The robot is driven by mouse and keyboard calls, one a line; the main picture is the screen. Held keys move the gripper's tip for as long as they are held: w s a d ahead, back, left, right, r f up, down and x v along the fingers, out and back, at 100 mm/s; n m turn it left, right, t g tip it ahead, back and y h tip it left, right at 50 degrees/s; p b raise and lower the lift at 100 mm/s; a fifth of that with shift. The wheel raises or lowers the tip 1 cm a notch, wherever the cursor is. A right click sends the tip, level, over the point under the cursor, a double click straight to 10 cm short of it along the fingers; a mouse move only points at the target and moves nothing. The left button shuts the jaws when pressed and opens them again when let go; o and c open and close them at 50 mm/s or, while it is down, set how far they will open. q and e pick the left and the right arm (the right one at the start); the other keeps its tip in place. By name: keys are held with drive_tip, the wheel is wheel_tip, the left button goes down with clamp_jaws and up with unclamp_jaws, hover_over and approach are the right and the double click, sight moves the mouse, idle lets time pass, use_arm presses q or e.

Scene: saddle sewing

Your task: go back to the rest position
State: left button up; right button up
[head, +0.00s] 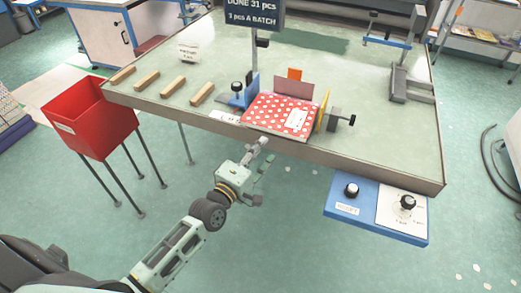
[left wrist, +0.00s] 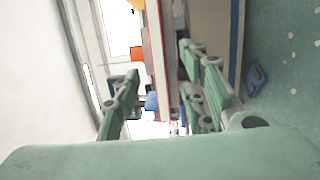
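My left gripper (head: 262,160) is in front of the table's near edge, below the polka-dot piece in the head view. Its fingers stand apart with nothing between them, as the left wrist view (left wrist: 164,98) also shows. My right gripper is in neither view. The red piece with white dots (head: 272,110) lies at the table's near edge, between a blue block (head: 240,97) and a yellow plate (head: 323,108). A pink plate (head: 293,87) stands behind it.
The table (head: 200,128) holds several wooden bars (head: 173,86) at left and a grey bracket (head: 398,85) at right. A red bin (head: 95,122) stands left of the table. A blue control panel (head: 365,205) with knobs juts out at the front right. Floor around my left arm is clear.

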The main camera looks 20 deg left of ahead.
use_arm(q)
drive_tip(key=shift+f, duration=0.15)
drive_tip(key=s+a+f+m+g+y+b, duration=0.1)
drive_tip(key=s+f+m+g, duration=0.35)
drive_tip(key=f, duration=0.85)
drive_tip(key=s+a+f+m+g+y+b, duration=0.1)
drive_tip(key=s+f+m, duration=0.1)
drive_tip(key=s+f, duration=0.75)
drive_tip(key=s+a+f+m+g+y+b, duration=0.1)
drive_tip(key=s+f+m+g, duration=0.2)
drive_tip(key=f, duration=1.2)
drive_tip(key=s+f+m+g, duration=0.2)
drive_tip(key=s+f, duration=0.4)
drive_tip(key=s, duration=0.5)
drive_tip(key=s+f+m+g+b, duration=0.1)
drive_tip(key=s+f+m+g, duration=0.2)
drive_tip(key=s+f, duration=0.3)
drive_tip(key=s+f+m+g+b, duration=0.1)
drive_tip(key=s+f+m+g, duration=0.2)
drive_tip(key=s, duration=1.3)
wheel_tip(320, 180, down, 4)
drive_tip(key=shift+s+r+m+y, duration=0.25)
drive_tip(key=shift+m+y, duration=0.1)
drive_tip(key=shift+y, duration=0.05)
drive_tip(key=shift+a, duration=0.1)
